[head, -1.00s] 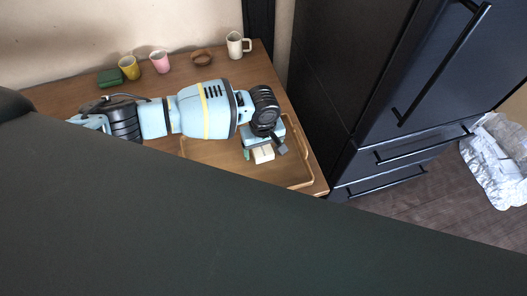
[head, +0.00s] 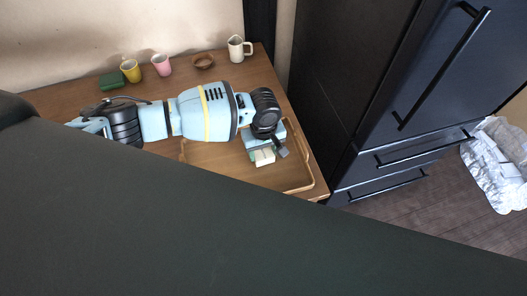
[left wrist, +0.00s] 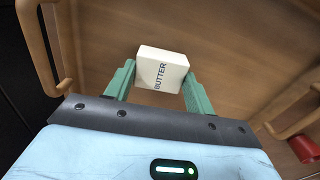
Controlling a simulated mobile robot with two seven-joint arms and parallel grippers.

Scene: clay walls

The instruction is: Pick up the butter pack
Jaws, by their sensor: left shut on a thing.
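The butter pack (left wrist: 163,69) is a small cream-white block with the word BUTTER on it. In the left wrist view it sits between the two green fingers of my left gripper (left wrist: 158,82), which is shut on it. In the head view the butter pack (head: 264,157) shows pale below the left gripper (head: 265,153), over the right part of the wooden tray (head: 298,187). I cannot tell how far the pack is above the tray. My right gripper is not in view.
Along the wall stand a green block (head: 111,81), a yellow mug (head: 131,71), a pink mug (head: 161,65), a brown bowl (head: 203,61) and a cream mug (head: 236,49). A dark cabinet (head: 350,80) rises close to the right of the table (head: 262,75). A dark surface covers the lower head view.

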